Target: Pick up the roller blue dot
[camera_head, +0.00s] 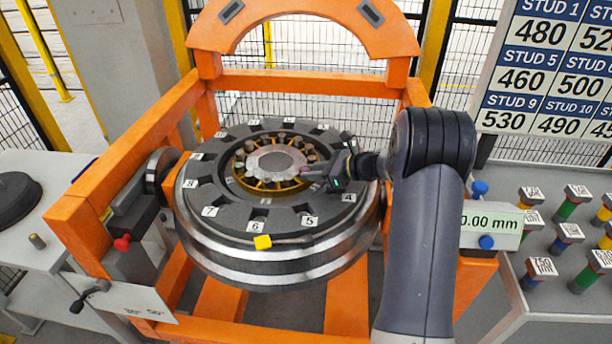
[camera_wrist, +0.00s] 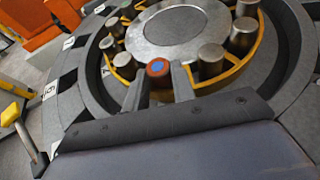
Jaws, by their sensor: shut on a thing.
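The roller with the blue dot (camera_wrist: 158,67) shows in the wrist view as a short cylinder with a reddish-orange rim and a blue centre on its end. My gripper (camera_wrist: 160,80) has one finger on each side of it and is shut on it. The lower part of the roller is hidden between the fingers. In the head view, my gripper (camera_head: 314,176) reaches in from the right over the inner ring of the wheelset bearing. I cannot tell if the roller is lifted from its place.
Several plain metal rollers (camera_wrist: 211,58) stand in the yellow cage (camera_wrist: 238,70) around the central hub (camera_wrist: 178,32). A dark ring with numbered slots (camera_head: 215,170) surrounds them. The orange gantry frame (camera_head: 300,84) encloses the wheelset. Coloured studs (camera_head: 566,236) stand on the right bench.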

